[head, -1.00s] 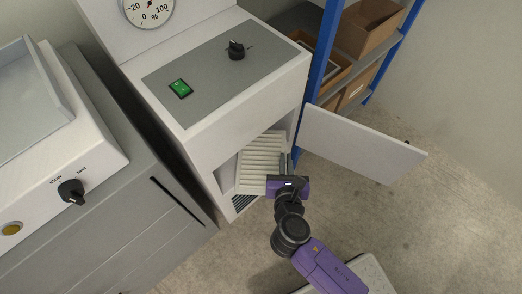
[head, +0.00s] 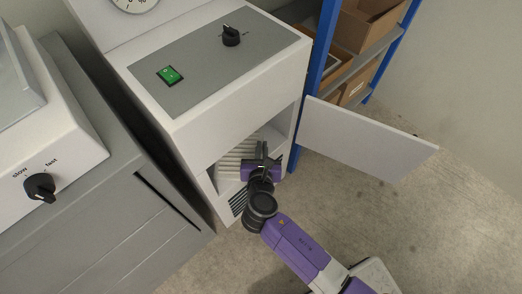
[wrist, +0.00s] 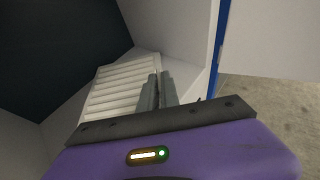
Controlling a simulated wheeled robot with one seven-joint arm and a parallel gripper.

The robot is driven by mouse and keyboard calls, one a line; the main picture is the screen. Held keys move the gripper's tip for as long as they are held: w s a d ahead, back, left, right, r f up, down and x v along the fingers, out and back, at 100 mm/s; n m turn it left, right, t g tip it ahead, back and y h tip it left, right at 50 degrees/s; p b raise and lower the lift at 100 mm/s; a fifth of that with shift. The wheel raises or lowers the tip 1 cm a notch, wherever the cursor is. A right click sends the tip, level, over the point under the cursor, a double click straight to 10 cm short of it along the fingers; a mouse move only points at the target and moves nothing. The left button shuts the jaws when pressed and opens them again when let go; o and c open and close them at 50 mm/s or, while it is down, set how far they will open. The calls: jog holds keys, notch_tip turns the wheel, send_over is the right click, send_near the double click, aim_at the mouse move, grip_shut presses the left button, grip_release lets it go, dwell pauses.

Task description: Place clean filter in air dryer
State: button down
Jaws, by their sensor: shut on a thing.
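The air dryer (head: 190,110) is a white cabinet with a grey control panel, and its compartment door (head: 365,140) stands open to the right. The pale pleated filter (head: 236,152) is inside the open compartment, partly hidden behind my gripper and the cabinet's upper front. My gripper (head: 262,152) reaches into the opening. In the wrist view the fingers of my gripper (wrist: 157,92) are shut on the right side of the filter (wrist: 118,88), which lies tilted in the picture between the compartment walls. Whether the filter is fully seated cannot be seen.
A blue-framed shelf (head: 322,70) with cardboard boxes stands right of the dryer. A grey cabinet (head: 110,225) with a white machine (head: 50,130) on it stands to the left. A vent grille (head: 238,203) is below the opening. The floor at right is clear.

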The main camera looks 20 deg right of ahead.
jog(key=shift+w+f, duration=0.25)
jog(key=shift+f, duration=0.1)
jog(key=c, duration=1.6)
grip_release()
jog(key=shift+s+a+r, duration=0.15)
jog(key=shift+s+r, duration=0.1)
jog(key=shift+s, duration=0.05)
jog(key=p+v, duration=0.3)
jog(key=v, duration=0.8)
jog(key=shift+s+a+p, duration=0.15)
jog(key=shift+p, duration=0.2)
